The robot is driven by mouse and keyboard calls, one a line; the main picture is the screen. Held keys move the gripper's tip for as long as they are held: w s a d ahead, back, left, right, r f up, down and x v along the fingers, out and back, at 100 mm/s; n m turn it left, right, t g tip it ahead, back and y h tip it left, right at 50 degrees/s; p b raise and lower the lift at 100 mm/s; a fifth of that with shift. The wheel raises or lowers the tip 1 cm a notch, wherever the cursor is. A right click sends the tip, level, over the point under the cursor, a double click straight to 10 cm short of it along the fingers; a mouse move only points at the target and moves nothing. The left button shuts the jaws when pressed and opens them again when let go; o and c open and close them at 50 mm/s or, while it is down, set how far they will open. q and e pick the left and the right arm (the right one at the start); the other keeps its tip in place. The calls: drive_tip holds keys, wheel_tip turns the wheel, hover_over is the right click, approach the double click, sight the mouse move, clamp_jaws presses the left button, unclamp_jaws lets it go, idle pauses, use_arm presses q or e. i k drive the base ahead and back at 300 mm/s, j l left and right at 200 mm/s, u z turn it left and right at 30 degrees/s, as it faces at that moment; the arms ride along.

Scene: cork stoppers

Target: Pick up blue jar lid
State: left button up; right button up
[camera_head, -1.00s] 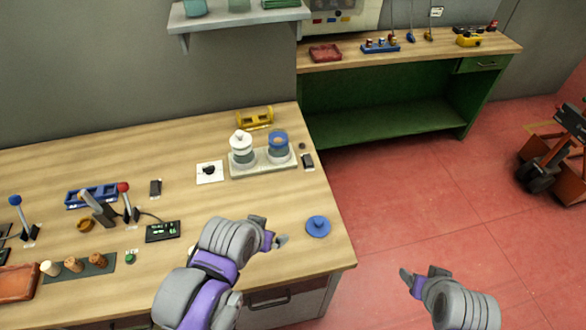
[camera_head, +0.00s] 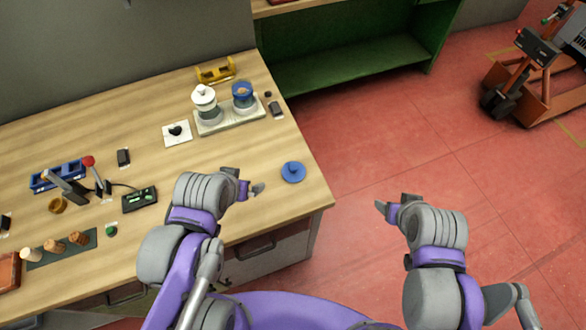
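The blue jar lid (camera_head: 293,172) is a round disc with a knob on top. It lies on the wooden table (camera_head: 250,140) near its front right corner. My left gripper (camera_head: 245,182) is above the table just left of the lid, apart from it, with its fingers spread and nothing between them. My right gripper (camera_head: 388,206) is over the red floor, right of the table, away from the lid. Its fingers are seen partly edge-on, so its opening is unclear. An open jar with a blue rim (camera_head: 243,100) stands at the back.
A white-lidded jar (camera_head: 205,105) shares a pale base (camera_head: 228,122) with the open jar. Corks (camera_head: 55,247) and a small display box (camera_head: 140,199) lie to the left. A green bench (camera_head: 350,70) stands behind. Table around the lid is clear.

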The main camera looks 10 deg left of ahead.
sight(292, 171)
drive_tip(key=i+l+u, duration=0.1)
drive_tip(key=l+u, duration=0.25)
drive_tip(key=l, duration=0.15)
drive_tip(key=l+u, duration=0.75)
drive_tip(key=l, duration=0.2)
